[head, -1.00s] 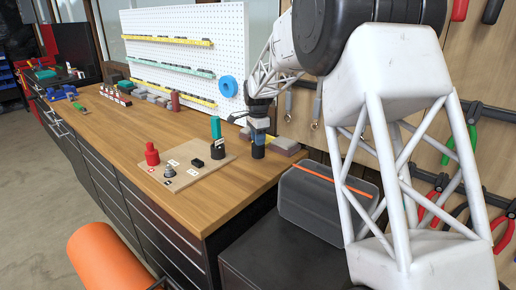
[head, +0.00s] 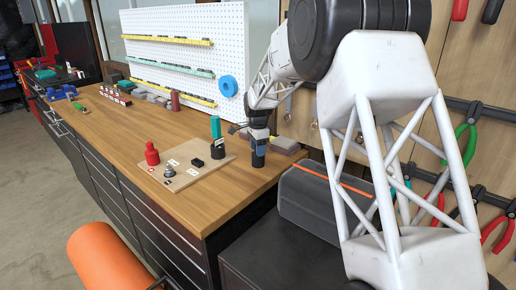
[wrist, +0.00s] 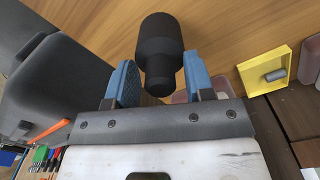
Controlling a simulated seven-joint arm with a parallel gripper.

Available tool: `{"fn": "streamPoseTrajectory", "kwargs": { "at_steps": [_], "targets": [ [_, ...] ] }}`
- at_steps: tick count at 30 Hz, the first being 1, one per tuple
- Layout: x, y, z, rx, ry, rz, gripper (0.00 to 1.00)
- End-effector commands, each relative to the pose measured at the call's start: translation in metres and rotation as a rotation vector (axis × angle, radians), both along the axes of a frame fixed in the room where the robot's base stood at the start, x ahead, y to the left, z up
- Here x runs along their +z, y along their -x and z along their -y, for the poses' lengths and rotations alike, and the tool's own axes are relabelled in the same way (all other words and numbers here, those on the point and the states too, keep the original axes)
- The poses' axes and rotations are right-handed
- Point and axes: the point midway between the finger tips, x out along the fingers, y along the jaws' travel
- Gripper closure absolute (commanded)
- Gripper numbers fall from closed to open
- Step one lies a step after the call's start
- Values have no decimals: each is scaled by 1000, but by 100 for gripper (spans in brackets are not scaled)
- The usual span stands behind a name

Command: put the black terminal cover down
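The black terminal cover (wrist: 160,45) is a dark stepped cylinder with its narrower end toward the wrist camera.
Left of the cover is a wooden board (head: 183,179) with a red terminal cover (head: 152,154), a black-and-teal piece and small black parts. A grey block (head: 285,146) lies behind the cover. A dark case (head: 310,200) stands to the right. A yellow tray (wrist: 265,70) shows in the wrist view. Bare bench lies in front.

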Motion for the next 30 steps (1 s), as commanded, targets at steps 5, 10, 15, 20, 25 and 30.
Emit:
{"fn": "streamPoseTrajectory", "kwargs": {
  "at_steps": [5, 10, 15, 20, 25, 30],
  "targets": [
    [0, 0, 0, 0, 0, 0, 46],
    [1, 0, 0, 0, 0, 0, 46],
    [7, 0, 0, 0, 0, 0, 46],
    [22, 0, 0, 0, -1, 2, 46],
    [46, 0, 0, 0, 0, 3, 46],
    [73, 0, 0, 0, -1, 2, 46]
  ]
}}
